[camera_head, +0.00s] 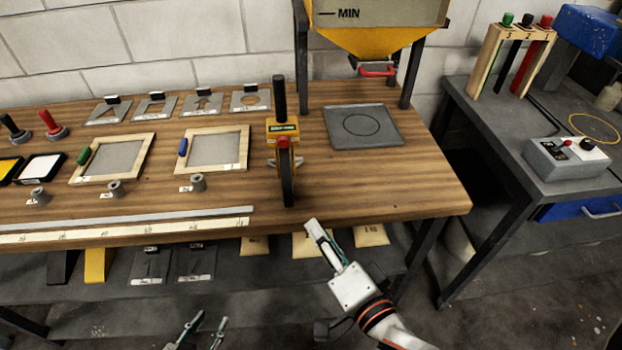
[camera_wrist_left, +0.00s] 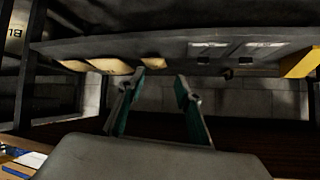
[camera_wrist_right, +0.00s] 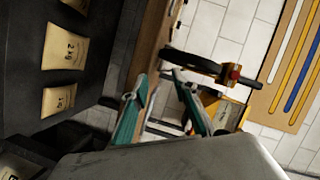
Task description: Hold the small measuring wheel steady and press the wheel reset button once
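The small measuring wheel (camera_head: 288,185) stands upright near the front edge of the wooden bench, with a black handle on top and a yellow body with a small display. A red button (camera_head: 283,142) sits on the body below the display. The wheel also shows in the right wrist view (camera_wrist_right: 190,61), beyond the fingers. My right gripper (camera_head: 314,228) is open and empty, in front of the bench edge, below and right of the wheel, apart from it. My left gripper (camera_head: 205,328) is open and empty, low at the bottom of the head view; its wrist view shows the under-bench shelf.
Wood-framed screens (camera_head: 217,165), weights (camera_head: 198,183) and a long ruler (camera_head: 130,232) lie left of the wheel. A grey plate (camera_head: 362,127) lies to its right, under a yellow hopper (camera_head: 365,42). The bench's front right is clear. A side table (camera_head: 500,120) stands right.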

